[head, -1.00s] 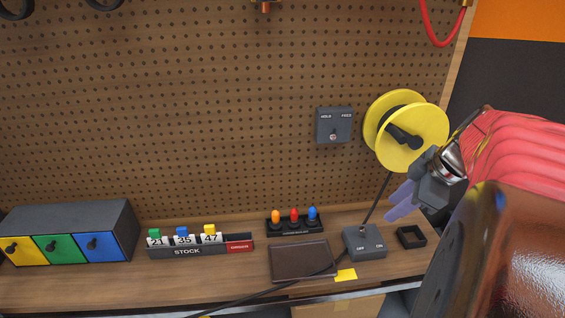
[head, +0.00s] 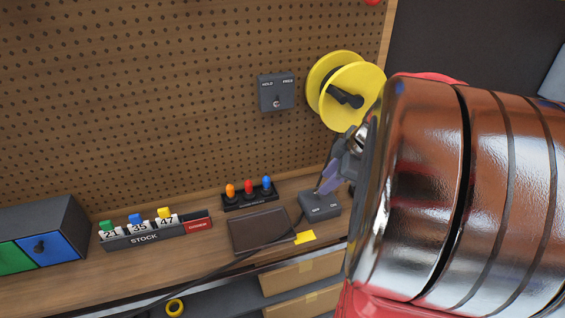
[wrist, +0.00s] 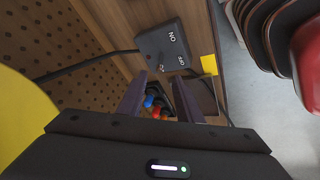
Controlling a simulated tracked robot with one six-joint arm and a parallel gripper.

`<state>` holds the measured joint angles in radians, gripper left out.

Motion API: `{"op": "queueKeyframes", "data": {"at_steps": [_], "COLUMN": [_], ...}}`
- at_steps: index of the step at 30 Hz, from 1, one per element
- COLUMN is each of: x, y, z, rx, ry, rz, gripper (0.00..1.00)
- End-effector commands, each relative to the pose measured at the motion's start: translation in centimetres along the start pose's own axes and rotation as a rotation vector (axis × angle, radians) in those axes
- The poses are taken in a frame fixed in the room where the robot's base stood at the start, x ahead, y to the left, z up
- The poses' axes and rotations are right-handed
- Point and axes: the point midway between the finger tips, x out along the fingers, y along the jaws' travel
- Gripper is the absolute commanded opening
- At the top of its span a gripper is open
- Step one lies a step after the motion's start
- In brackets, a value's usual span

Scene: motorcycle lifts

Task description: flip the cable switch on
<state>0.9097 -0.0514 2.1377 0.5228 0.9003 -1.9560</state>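The cable switch (head: 321,207) is a dark grey box marked OFF and ON, on the right part of the bench. It also shows in the wrist view (wrist: 166,42), with a small metal lever (wrist: 160,68) near its OFF side. A black cable (wrist: 95,64) runs from the box. My gripper (head: 328,178) is right over the box in the head view, its purple fingers close to the lever, which they partly hide. In the wrist view my gripper (wrist: 160,98) is open with nothing between the fingers, and the box is just beyond the fingertips. I cannot tell whether a finger touches the lever.
A yellow reel (head: 345,90) and a HOLD/FEED switch box (head: 276,92) are on the pegboard. A dark tray (head: 260,231), a yellow note (head: 305,237), a rack of coloured pegs (head: 248,193) and a STOCK counter (head: 155,231) are left of the switch.

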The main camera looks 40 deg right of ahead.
Motion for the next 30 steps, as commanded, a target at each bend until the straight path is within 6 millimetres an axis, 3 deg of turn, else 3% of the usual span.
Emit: {"op": "queueKeyframes", "data": {"at_steps": [6,12,23,30], "x": [3.4,5.3,5.7,5.6], "y": [-0.1,0.0,0.0,0.0], "z": [0.0,0.0,0.1,0.1], "rx": [0.002,0.001,0.002,0.002], "ry": [0.000,0.000,-0.001,-0.001], "rz": [-0.004,-0.001,0.001,0.001], "gripper": [0.32,0.32,0.32,0.15]}}
